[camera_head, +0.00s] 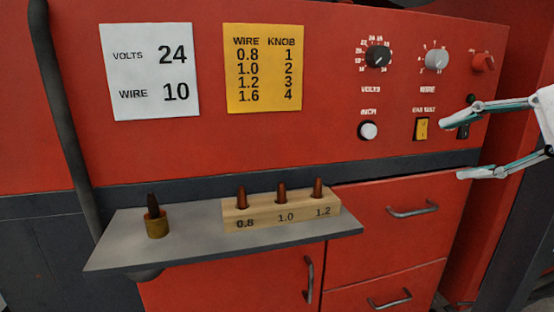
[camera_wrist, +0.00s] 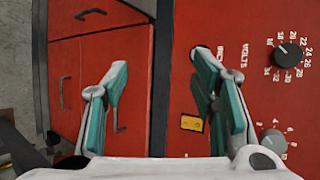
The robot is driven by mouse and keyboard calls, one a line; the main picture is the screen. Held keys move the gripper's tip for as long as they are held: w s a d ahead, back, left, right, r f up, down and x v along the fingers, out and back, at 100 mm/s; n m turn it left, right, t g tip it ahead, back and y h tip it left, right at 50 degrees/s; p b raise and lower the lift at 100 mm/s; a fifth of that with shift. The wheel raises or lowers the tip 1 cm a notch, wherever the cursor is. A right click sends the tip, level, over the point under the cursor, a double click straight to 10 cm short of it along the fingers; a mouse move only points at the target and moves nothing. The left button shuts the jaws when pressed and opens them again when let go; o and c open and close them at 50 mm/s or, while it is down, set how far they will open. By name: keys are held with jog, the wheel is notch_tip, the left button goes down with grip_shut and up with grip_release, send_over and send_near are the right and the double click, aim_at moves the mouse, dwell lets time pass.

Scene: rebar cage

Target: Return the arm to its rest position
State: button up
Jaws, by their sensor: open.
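My gripper (camera_head: 452,149) is open and empty at the right of the head view, in front of the red machine's control panel. Its upper finger is near the yellow gas valve switch (camera_head: 421,129), and its lower finger is beside the panel's lower edge. In the wrist view my gripper's two teal fingers (camera_wrist: 163,95) are spread apart with nothing between them. The yellow switch (camera_wrist: 191,123) shows beside the right-hand finger. The black volts knob (camera_head: 377,56) and grey wire knob (camera_head: 437,59) are clear of the fingers in the head view.
A grey shelf (camera_head: 185,249) juts out below the panel. It carries a wooden block (camera_head: 262,215) with several copper tips and a brass cup (camera_head: 157,226) holding a dark tip. Drawers with handles (camera_head: 412,210) are below my gripper. White and yellow signs (camera_head: 264,68) are on the panel.

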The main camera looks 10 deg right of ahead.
jog(key=s+a+f+n+g+h+p, duration=0.5)
jog(key=s+a+f+n+h, duration=0.2)
jog(key=s+a+f+n, duration=0.4)
jog(key=shift+s+a+f+n+g, duration=0.4)
jog(key=shift+s+a+n, duration=0.4)
jog(key=shift+a+n, duration=0.8)
jog(key=shift+a+m, duration=0.25)
jog(key=shift+m, duration=0.05)
